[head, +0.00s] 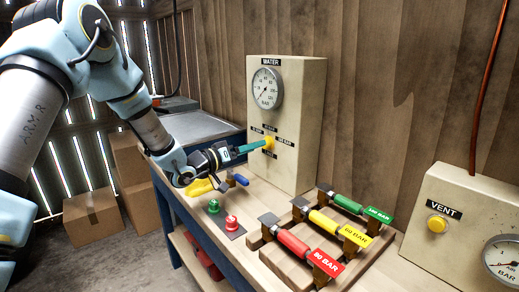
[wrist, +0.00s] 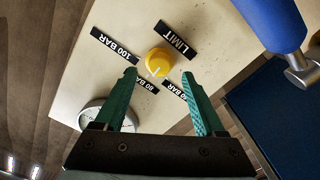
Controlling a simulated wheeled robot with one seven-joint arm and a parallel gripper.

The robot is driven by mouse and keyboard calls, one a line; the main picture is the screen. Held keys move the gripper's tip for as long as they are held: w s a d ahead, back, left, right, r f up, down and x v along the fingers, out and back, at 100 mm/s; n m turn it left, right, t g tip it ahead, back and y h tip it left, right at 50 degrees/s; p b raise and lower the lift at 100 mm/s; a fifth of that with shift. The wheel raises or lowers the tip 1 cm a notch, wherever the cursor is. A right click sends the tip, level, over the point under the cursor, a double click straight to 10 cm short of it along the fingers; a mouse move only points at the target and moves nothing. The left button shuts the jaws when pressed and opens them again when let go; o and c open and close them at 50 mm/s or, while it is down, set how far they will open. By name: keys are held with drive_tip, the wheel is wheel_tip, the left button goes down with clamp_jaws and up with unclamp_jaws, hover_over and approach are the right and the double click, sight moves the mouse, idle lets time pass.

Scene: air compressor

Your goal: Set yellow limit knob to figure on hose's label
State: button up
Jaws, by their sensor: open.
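The yellow limit knob (head: 269,143) sits on the cream panel below the gauge. It also shows in the wrist view (wrist: 160,61), with a white mark facing roughly toward the 80 BAR label (wrist: 145,85). Around it are the 100 BAR label (wrist: 115,46), the LIMIT label (wrist: 177,40) and a partly hidden third BAR label (wrist: 174,92). My gripper (wrist: 159,74) is open, its teal fingertips at the knob with a gap on each side.
A blue handle (head: 238,179) and red and green knobs (head: 232,223) stand nearby. A VENT box (head: 460,205) is at right.

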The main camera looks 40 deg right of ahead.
drive_tip(key=a+b, duration=0.1)
drive_tip(key=a, duration=0.6)
drive_tip(key=shift+w+b, duration=0.2)
drive_tip(key=shift+b, duration=0.1)
drive_tip(key=w+a+f+n+t+y, duration=0.3)
drive_tip(key=w+a+y, duration=0.35)
drive_tip(key=a, duration=0.55)
drive_tip(key=w+a+f+n+t+y, duration=0.2)
drive_tip(key=w+a+t+y, duration=0.4)
drive_tip(key=a, duration=0.6)
drive_tip(key=s+a+n+g+y, duration=0.1)
drive_tip(key=s+a+n+y, duration=0.1)
drive_tip(key=a, duration=0.7)
drive_tip(key=s+a+n+g+y, duration=0.2)
drive_tip(key=s+a, duration=0.1)
drive_tip(key=a, duration=0.5)
drive_tip(key=s+a+n+g+y, duration=0.1)
drive_tip(key=s+a+g, duration=0.2)
drive_tip(key=s+a, duration=0.4)
drive_tip(key=s, duration=0.4)
drive_tip(key=shift+a+f+n, duration=0.25)
drive_tip(key=shift+f+n, duration=0.15)
